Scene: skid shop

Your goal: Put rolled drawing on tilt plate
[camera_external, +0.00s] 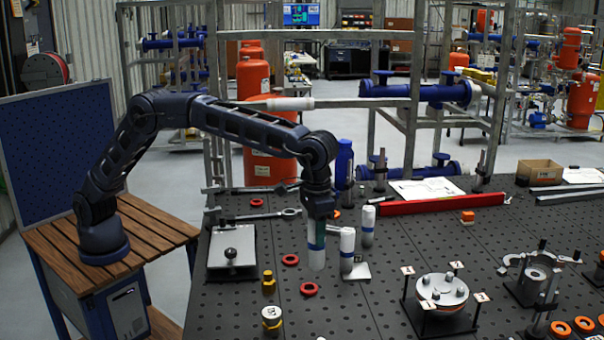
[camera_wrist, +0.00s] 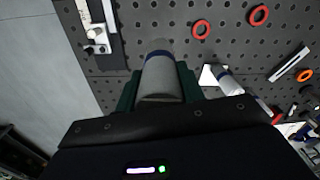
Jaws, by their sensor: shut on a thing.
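My gripper (camera_external: 318,220) is shut on a rolled drawing (camera_external: 316,256), a white upright cylinder with a blue band, and holds it over the dark perforated table. In the wrist view my gripper (camera_wrist: 158,92) has its green fingers on either side of the rolled drawing (camera_wrist: 159,72). A pale square plate with a black knob (camera_external: 220,262), perhaps the tilt plate, lies left of my gripper. A plate edge with a clamp (camera_wrist: 97,38) shows at the top left of the wrist view. I cannot tell for certain which plate is the tilt plate.
Two similar white rolls (camera_external: 347,242) (camera_external: 368,222) stand close to the right of the held one. Red rings (camera_external: 291,260) and a brass fitting (camera_external: 269,283) lie nearby. A round plate fixture (camera_external: 441,290) stands at right. A red bar (camera_external: 425,204) lies behind.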

